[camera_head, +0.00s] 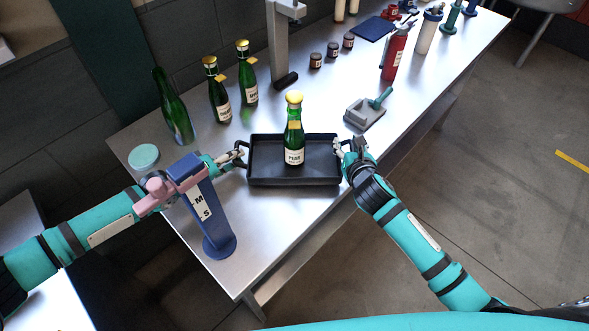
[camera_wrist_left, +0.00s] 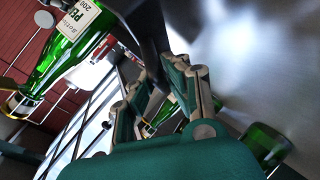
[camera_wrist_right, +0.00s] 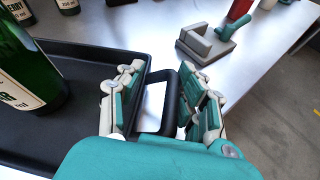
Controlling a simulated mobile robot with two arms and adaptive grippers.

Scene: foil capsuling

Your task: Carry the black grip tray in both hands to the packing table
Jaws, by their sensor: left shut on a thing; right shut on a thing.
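The black grip tray (camera_head: 275,178) is at the near part of the metal table, with a green bottle (camera_head: 294,135) with a gold top standing upright in it. My left gripper (camera_head: 240,153) is shut on the tray's left handle. My right gripper (camera_head: 342,150) is shut on the right handle, which shows between the fingers in the right wrist view (camera_wrist_right: 154,108). The left wrist view shows the bottle (camera_wrist_left: 75,45) and the tray's dark edge by the fingers (camera_wrist_left: 160,80). I cannot tell whether the tray touches the table.
A blue stand (camera_head: 212,215) rises close to my left forearm. Several green bottles (camera_head: 221,97) stand behind the tray at left. A grey press column (camera_head: 279,45) is behind it. A grey block tool (camera_head: 365,112) lies to the right, near a red bottle (camera_head: 396,53).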

